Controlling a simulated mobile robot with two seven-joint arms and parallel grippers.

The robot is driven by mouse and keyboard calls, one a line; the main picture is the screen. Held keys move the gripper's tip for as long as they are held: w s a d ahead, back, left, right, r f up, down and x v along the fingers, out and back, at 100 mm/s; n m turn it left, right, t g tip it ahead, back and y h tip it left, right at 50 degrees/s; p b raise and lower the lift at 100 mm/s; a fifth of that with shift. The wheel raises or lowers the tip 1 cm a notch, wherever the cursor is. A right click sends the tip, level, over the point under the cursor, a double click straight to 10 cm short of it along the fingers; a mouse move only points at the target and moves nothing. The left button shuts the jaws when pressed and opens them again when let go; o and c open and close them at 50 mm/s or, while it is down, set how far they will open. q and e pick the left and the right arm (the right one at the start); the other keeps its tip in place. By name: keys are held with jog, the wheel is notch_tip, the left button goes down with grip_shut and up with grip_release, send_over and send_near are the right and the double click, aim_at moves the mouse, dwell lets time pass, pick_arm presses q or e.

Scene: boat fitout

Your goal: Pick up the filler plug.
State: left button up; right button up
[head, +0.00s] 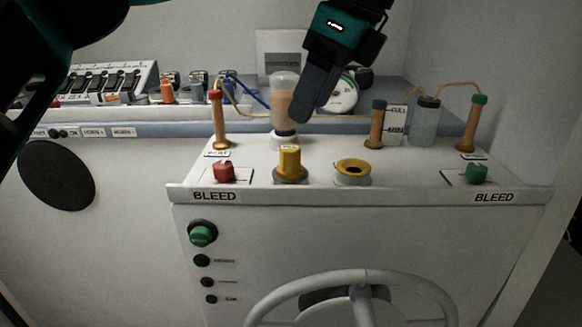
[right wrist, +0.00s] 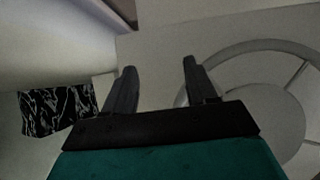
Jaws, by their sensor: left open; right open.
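My right gripper (right wrist: 158,78) is open and empty in the right wrist view; the plug is not seen there.
A red knob (head: 223,172) and green knob (head: 476,173) flank the plug by BLEED labels. Amber tubes with hoses (head: 219,120) stand behind. A steering wheel (head: 355,285) fronts the console. A switch panel (head: 108,82) is at left. A black patterned item (right wrist: 58,110) shows by the right gripper.

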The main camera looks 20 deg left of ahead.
aim_at(290, 147)
pick_arm(q)
jog(key=x, duration=0.9)
jog(key=shift+w+f+p, duration=0.15)
jog(key=shift+f+p, duration=0.05)
jog(key=shift+p, duration=0.1)
grip_shut()
